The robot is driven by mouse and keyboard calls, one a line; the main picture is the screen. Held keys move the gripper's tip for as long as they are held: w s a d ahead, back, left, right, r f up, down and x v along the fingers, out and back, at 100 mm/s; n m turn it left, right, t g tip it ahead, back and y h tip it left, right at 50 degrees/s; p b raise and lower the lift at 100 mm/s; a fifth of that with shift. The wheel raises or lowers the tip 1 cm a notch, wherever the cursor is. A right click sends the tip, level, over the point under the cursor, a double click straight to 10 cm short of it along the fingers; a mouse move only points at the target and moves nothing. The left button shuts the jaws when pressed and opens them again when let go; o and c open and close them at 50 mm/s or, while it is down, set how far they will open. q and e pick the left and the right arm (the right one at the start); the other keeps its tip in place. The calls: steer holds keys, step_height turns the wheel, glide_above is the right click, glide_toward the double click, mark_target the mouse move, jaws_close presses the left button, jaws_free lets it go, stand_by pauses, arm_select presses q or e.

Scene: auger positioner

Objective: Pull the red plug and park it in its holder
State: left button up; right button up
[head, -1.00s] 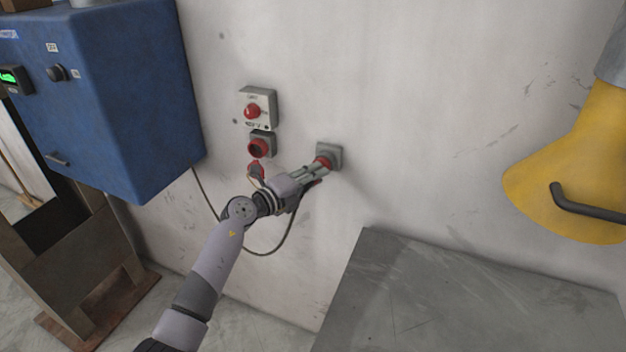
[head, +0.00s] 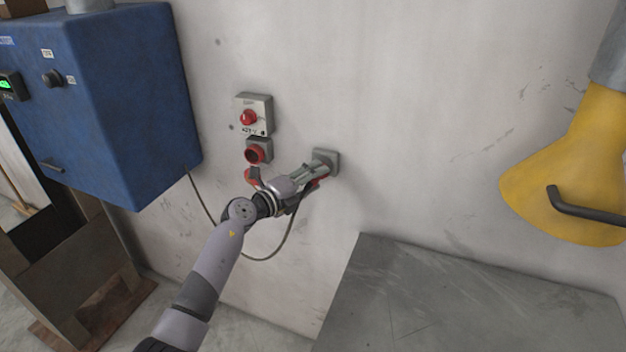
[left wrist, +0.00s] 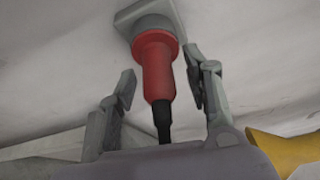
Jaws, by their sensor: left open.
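The red plug (left wrist: 158,72) sits with its front end in a square grey mount (left wrist: 140,14) on the wall, and its black cable end points back toward my wrist. The same grey mount (head: 327,160) is at the centre of the head view. My left gripper (head: 322,170) is open at that mount, with one finger on each side of the plug and a visible gap on both sides in the left wrist view. In the head view the fingers mostly hide the plug. A red-ringed socket (head: 257,152) is to the left on the wall, and it looks empty. My right gripper is not in view.
A box with a red lamp (head: 249,116) is above the socket. A blue cabinet (head: 130,100) stands at left, and a grey cable (head: 288,235) loops below my gripper. A grey surface (head: 450,300) lies at lower right, and a yellow hood (head: 560,170) hangs at right.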

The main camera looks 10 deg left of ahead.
arm_select(q)
steer(key=shift+f, duration=0.1)
steer(key=shift+s+a, duration=0.3)
steer(key=shift+s, duration=0.1)
steer(key=v, duration=1.1)
